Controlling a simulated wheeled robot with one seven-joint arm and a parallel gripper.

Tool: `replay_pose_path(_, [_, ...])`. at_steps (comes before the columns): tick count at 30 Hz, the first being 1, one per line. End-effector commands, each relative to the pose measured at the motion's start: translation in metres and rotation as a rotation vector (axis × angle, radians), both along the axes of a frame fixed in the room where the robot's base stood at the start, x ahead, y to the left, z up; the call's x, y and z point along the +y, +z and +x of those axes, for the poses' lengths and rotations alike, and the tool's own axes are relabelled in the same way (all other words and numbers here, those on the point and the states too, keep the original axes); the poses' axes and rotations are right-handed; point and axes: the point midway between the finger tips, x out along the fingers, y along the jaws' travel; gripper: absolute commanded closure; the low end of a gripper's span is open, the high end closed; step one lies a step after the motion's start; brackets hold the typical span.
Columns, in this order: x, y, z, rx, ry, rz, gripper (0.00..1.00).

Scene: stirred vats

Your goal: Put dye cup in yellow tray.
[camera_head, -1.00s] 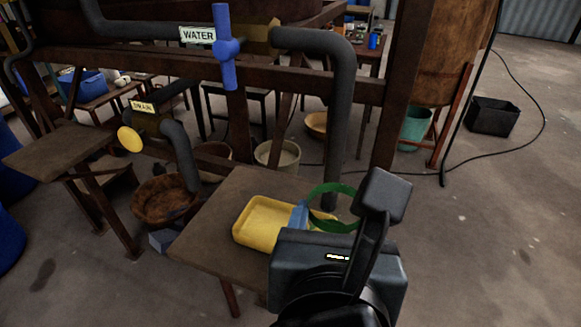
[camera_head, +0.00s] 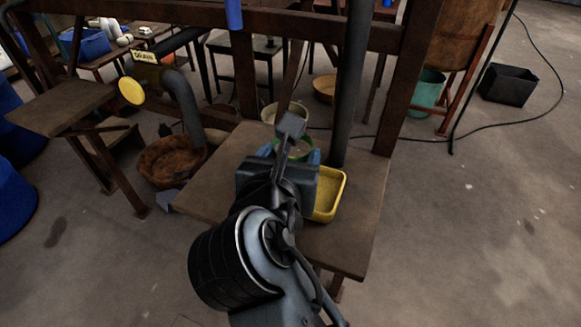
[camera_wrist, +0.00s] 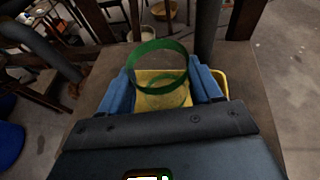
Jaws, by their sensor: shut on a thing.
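The dye cup is a green, round, open-topped cup (camera_wrist: 158,47), partly see-through. My gripper (camera_wrist: 162,82) is shut on it, with a blue finger on each side. In the head view the cup (camera_head: 299,149) shows just beyond my gripper's dark body, partly hidden. The yellow tray (camera_head: 331,200) lies on the brown table, its left part hidden behind my gripper. In the wrist view the tray (camera_wrist: 222,82) shows between and right of the fingers, behind the cup. The cup overlaps the tray's far edge there; its height above it is hard to tell.
The brown table (camera_head: 353,243) has bare room right and left of the tray. A thick dark pipe (camera_head: 350,90) comes down at its back edge. A rusty bowl (camera_head: 170,160) stands on the left, and a pale bucket (camera_head: 284,110) behind the table.

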Motion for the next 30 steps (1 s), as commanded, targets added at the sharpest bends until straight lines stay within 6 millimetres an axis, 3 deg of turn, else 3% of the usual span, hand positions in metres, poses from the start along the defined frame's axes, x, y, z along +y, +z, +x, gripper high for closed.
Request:
replay_pose_path(4, [-0.001, -0.022, 0.000, 0.001, -0.001, -0.002, 0.67])
replay_pose_path(16, [0.000, -0.025, 0.000, 0.000, -0.001, -0.001, 0.67])
replay_pose_path(17, [0.000, -0.026, 0.000, 0.000, -0.001, -0.001, 0.35])
replay_pose_path(25, [0.000, -0.025, 0.000, 0.000, -0.001, 0.000, 0.09])
replay_pose_path(30, [0.000, -0.025, 0.000, -0.001, -0.001, 0.000, 0.09])
